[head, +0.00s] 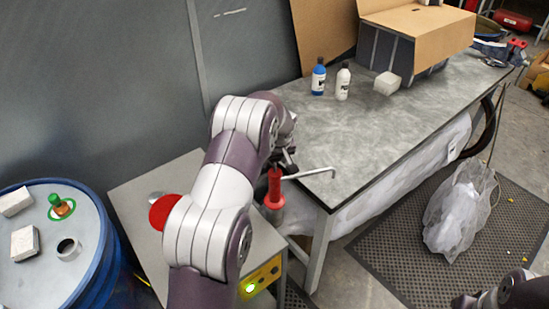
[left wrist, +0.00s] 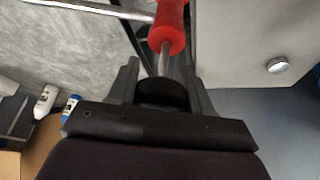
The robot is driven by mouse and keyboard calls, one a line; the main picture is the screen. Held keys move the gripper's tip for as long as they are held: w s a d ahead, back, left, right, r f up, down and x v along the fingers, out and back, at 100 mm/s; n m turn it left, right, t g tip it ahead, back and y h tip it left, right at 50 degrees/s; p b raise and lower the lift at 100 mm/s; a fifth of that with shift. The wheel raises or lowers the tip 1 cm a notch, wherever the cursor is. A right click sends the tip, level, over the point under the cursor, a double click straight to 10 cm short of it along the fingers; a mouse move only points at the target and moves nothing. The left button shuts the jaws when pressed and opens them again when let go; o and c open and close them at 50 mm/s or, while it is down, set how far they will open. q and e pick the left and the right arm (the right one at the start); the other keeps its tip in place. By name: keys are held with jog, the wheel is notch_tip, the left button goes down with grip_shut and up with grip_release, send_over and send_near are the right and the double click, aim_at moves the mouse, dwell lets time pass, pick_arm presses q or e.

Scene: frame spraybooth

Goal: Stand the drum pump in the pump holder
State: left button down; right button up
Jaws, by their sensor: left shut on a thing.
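The drum pump (head: 274,184) has a red body and a thin metal spout bent out to the right. It looks roughly upright in the gap between the grey cabinet and the workbench. My left gripper (head: 284,158) is shut on its upper part, partly hidden by my arm.
The grey cabinet (head: 140,215) carries a red disc (head: 163,211). A blue drum (head: 95,270) at left holds blocks, a small cup and a green-capped item. The workbench (head: 345,125) bears two bottles, a pale block and a cardboard box. A plastic bag (head: 460,210) lies on the mat.

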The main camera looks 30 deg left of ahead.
pick_arm(q)
jog(key=shift+f+b, duration=0.25)
jog(key=shift+b, duration=0.15)
jog(key=c, duration=0.6)
grip_release()
jog(key=shift+o, duration=1)
jog(key=shift+s+f, duration=0.15)
jog(key=shift+f, duration=0.1)
jog(key=shift+d+r, duration=0.1)
jog(key=shift+r, duration=0.25)
jog(key=b+v, duration=0.3)
jog(key=v, duration=0.9)
jog(key=shift+r, duration=0.15)
